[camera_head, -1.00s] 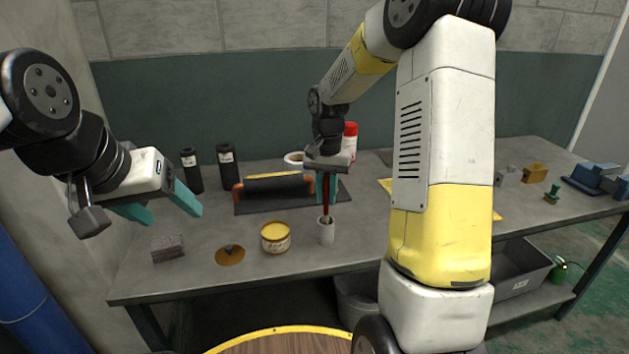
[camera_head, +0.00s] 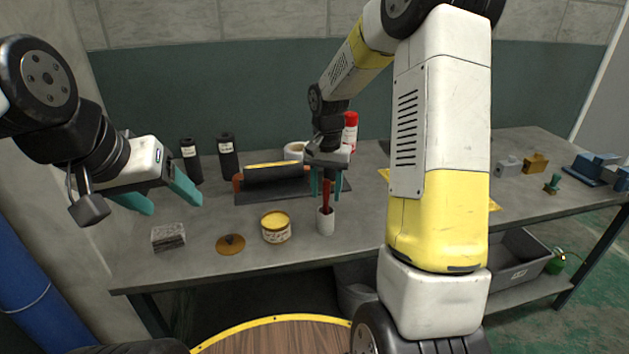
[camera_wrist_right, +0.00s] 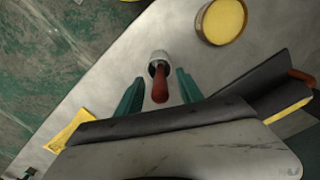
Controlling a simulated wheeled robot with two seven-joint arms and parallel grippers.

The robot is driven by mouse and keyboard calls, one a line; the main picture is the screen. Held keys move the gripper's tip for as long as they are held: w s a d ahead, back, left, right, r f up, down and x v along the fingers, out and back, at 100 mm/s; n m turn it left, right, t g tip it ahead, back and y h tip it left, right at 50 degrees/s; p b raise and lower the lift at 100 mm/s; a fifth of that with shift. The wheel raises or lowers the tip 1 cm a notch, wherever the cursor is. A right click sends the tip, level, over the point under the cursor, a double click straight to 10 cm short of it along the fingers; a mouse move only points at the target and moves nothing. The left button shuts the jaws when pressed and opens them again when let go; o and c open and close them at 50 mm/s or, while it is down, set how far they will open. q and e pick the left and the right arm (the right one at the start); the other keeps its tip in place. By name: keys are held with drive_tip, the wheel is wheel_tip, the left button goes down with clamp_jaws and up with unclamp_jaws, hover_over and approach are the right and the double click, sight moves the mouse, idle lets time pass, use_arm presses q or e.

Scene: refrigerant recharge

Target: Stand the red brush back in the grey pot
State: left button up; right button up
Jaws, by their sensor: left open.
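The red brush (camera_head: 326,196) stands handle up, slightly tilted, in the small light grey pot (camera_head: 326,222) near the table's front edge. Its bristle end is hidden inside the pot. My right gripper (camera_head: 327,188) is directly above the pot, pointing down, its teal fingers apart on either side of the handle. In the right wrist view the brush handle (camera_wrist_right: 160,84) lies between the spread fingers with a gap on both sides, and the pot (camera_wrist_right: 159,60) is just beyond. My left gripper (camera_head: 162,196) is open and empty, held over the table's left end.
A yellow-topped tin (camera_head: 276,228) stands left of the pot, with a brown disc (camera_head: 231,244) and a grey block (camera_head: 168,237) farther left. Behind are a dark roller-like thing (camera_head: 275,180), black bottles (camera_head: 228,157) and a red-and-white can (camera_head: 350,132).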

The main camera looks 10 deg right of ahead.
wheel_tip(320, 180, up, 7)
drive_tip(key=shift+w+f, duration=0.1)
drive_tip(key=shift+r, duration=0.55)
drive_tip(key=shift+s+r, duration=0.2)
drive_tip(key=s+a+r+n+t+y, duration=0.1)
drive_tip(key=s+r+n+t, duration=0.1)
drive_tip(key=s, duration=1)
drive_tip(key=s+a+r+n+t+y, duration=0.1)
drive_tip(key=s+r+n+t, duration=0.2)
drive_tip(key=s+r, duration=0.4)
drive_tip(key=s+t, duration=0.1)
drive_tip(key=s, duration=0.4)
drive_tip(key=shift+r+n, duration=0.25)
drive_tip(key=shift+n, duration=0.05)
drive_tip(key=shift+a, duration=0.1)
